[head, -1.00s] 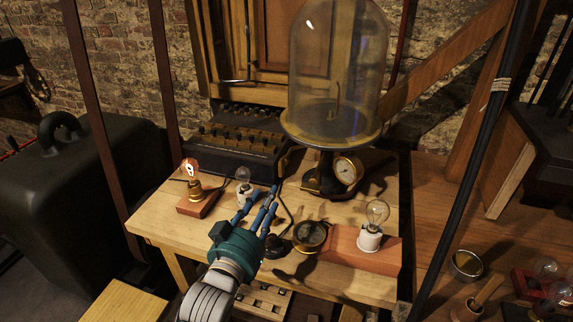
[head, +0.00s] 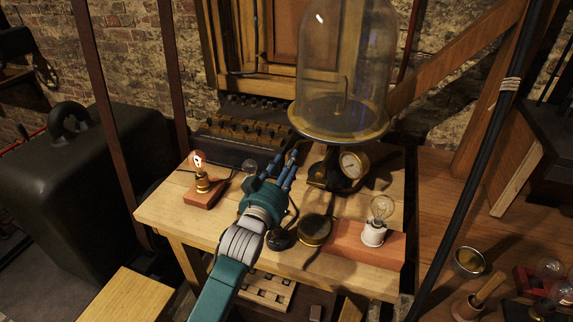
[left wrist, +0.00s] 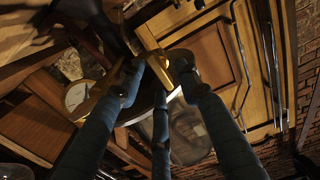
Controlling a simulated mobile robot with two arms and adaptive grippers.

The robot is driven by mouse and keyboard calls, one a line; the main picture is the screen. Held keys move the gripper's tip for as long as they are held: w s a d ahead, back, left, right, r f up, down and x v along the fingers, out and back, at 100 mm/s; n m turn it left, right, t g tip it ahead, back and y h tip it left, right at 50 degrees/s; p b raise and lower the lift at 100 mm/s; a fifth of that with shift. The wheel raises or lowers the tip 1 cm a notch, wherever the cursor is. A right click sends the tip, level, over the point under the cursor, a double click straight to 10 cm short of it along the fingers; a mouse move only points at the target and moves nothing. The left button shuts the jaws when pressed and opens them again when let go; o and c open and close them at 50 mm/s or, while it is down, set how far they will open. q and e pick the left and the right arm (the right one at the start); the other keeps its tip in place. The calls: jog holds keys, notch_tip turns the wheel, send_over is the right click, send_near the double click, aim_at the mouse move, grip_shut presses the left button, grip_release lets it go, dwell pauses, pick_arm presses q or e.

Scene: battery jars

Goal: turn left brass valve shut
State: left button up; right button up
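My left gripper (head: 284,167) reaches across the table to the left of the dark stand under the glass bell jar (head: 342,70). In the left wrist view its blue fingers (left wrist: 157,78) are spread apart, so it looks open. A brass piece (left wrist: 160,72), likely the left valve's handle, shows between the fingertips in that view. I cannot tell whether any finger touches it. In the head view the valve is hidden or too small to make out by my fingers. The dial gauge (head: 353,164) is right of the gripper and also shows in the left wrist view (left wrist: 76,96). My right gripper is not in view.
A bulb on a wooden block (head: 202,184) stands at the table's left. A round brass instrument (head: 316,230) and a bulb on a red block (head: 376,226) are at the right front. A switch box (head: 240,138) stands behind my fingers.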

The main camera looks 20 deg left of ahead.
pick_arm(q)
jog(key=c, duration=0.7)
grip_shut()
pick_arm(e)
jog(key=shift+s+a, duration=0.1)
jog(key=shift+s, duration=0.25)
pick_arm(q)
jog(key=shift+m, duration=0.4)
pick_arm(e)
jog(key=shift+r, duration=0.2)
pick_arm(q)
jog(key=m+p, duration=0.1)
jog(key=m, duration=0.4)
jog(key=m+p, duration=0.1)
jog(key=m, duration=0.5)
jog(key=f+m+p, duration=0.1)
jog(key=m+p, duration=0.1)
jog(key=m, duration=0.4)
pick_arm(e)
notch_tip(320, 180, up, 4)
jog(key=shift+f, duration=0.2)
